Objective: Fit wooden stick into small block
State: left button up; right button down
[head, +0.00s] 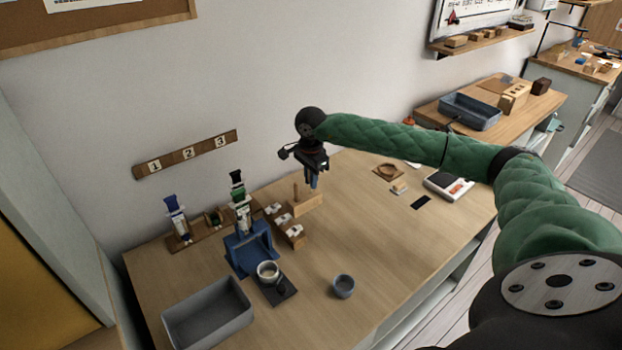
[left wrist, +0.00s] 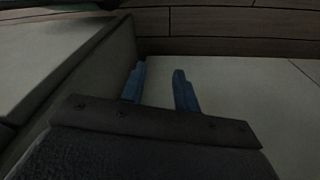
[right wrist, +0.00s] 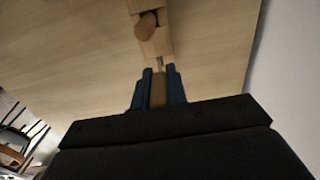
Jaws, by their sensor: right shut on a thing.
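The small wooden block (head: 306,206) sits on the table below my right gripper (head: 314,184), with an upright wooden peg (head: 295,190) on it. In the right wrist view the block (right wrist: 157,45) is just beyond the fingertips, and its round peg (right wrist: 147,22) stands to the left. My right gripper (right wrist: 158,82) is shut on a brown wooden stick (right wrist: 158,92). Its narrow front end points at the block; I cannot tell whether it touches or enters it. My left gripper (left wrist: 160,85) is open and empty, away from the table objects and outside the head view.
A stepped wooden holder (head: 291,234) with white pieces, a blue stand (head: 250,252), a cup (head: 268,270) and a grey bin (head: 207,314) are left of the block. A blue-grey bowl (head: 343,286) stands in front. The table's right middle (head: 400,240) is clear.

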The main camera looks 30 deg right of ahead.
jog(key=shift+f+b, duration=0.7)
jog(key=shift+b, duration=0.15)
dwell(0.7)
dwell(0.4)
jog(key=c, duration=1.3)
grip_release()
jog(key=shift+r, duration=0.1)
jog(key=shift+r+p, duration=0.65)
jog(key=shift+r, duration=1.75)
jog(key=shift+r, duration=0.15)
